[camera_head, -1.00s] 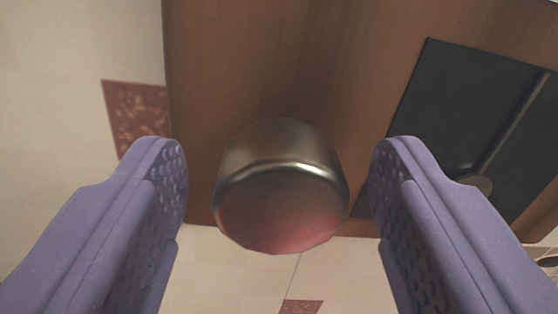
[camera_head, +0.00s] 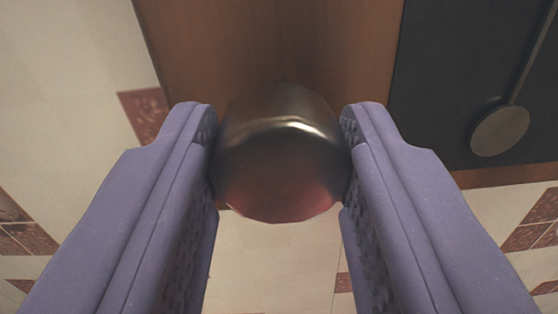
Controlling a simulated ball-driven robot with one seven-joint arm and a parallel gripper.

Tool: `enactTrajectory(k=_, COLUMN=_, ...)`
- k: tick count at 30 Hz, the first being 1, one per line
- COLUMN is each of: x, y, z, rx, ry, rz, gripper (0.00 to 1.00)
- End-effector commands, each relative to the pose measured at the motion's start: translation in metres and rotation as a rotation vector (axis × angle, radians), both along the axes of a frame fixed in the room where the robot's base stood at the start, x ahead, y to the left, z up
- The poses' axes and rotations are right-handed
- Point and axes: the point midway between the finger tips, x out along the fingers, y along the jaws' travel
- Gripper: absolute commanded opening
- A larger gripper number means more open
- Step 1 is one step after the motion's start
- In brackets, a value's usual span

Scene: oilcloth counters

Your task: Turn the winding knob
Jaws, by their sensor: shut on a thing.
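The winding knob (camera_head: 280,165) is a rounded metal knob with a reddish end face, standing out from a brown wooden case (camera_head: 270,45). It fills the middle of the view. My gripper (camera_head: 280,150) has its two purple, dimpled fingers on the left and right sides of the knob, shut on it. The far side of the knob, where it meets the case, is hidden.
A dark panel (camera_head: 440,60) on the case at the right holds a thin rod with a round grey disc (camera_head: 500,131), like a pendulum. Cream tiles with reddish patterned squares (camera_head: 145,112) lie beyond the case.

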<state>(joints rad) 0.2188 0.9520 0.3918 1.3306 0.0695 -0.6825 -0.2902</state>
Motion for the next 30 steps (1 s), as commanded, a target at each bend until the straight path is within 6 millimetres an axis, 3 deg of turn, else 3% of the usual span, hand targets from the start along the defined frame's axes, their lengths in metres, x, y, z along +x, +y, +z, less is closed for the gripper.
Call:
enactTrajectory(k=1, x=0.0001, y=-0.0006, z=-0.008, rx=0.041, ry=-0.006, rz=-0.002, gripper=0.09)
enactTrajectory(k=30, x=0.0002, y=-0.002, z=-0.004, rx=0.959, ry=-0.003, rz=-0.001, gripper=0.09)
